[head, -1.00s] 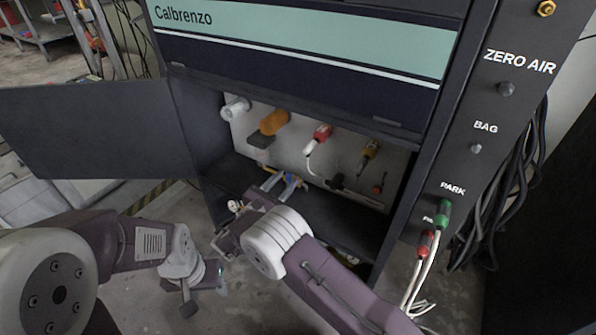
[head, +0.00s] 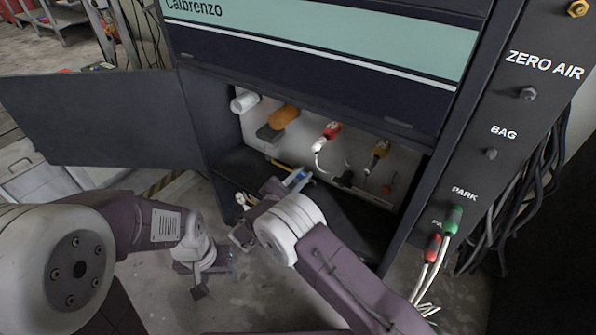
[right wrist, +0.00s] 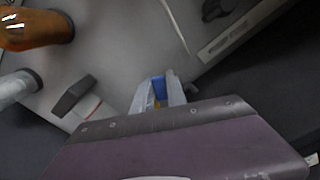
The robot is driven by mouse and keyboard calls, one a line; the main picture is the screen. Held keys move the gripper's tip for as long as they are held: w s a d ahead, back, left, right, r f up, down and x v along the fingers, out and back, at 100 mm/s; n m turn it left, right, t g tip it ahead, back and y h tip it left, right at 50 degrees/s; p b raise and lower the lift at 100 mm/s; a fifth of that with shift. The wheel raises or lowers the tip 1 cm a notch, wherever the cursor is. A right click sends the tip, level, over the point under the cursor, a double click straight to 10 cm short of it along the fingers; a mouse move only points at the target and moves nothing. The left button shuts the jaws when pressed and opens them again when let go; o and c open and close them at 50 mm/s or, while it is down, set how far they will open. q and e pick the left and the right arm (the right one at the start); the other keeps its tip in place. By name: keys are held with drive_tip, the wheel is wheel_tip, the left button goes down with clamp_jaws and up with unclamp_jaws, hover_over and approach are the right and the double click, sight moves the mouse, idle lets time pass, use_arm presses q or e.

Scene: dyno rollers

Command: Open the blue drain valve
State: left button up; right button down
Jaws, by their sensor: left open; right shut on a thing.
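The blue valve handle (head: 300,175) is low in the open cabinet bay, beside a thin yellow part (head: 283,168). My right gripper (head: 297,181) reaches into the bay and is shut on the blue handle. In the right wrist view the blue handle (right wrist: 158,87) sits between the two grey fingers, with a bit of yellow below it. The fingers hide part of the handle, and its exact angle is hard to tell. My left gripper (head: 213,272) is open and empty, outside the cabinet above the floor.
An open dark door (head: 100,115) stands left. Red (head: 432,248) and green (head: 453,220) plugs with white cables are at right.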

drive_tip(key=shift+s+d+f+m, duration=0.15)
drive_tip(key=shift+d+f+m, duration=0.1)
drive_tip(key=shift+m, duration=0.55)
drive_tip(key=c, duration=1.3)
unclamp_jaws()
drive_tip(key=shift+c, duration=0.2)
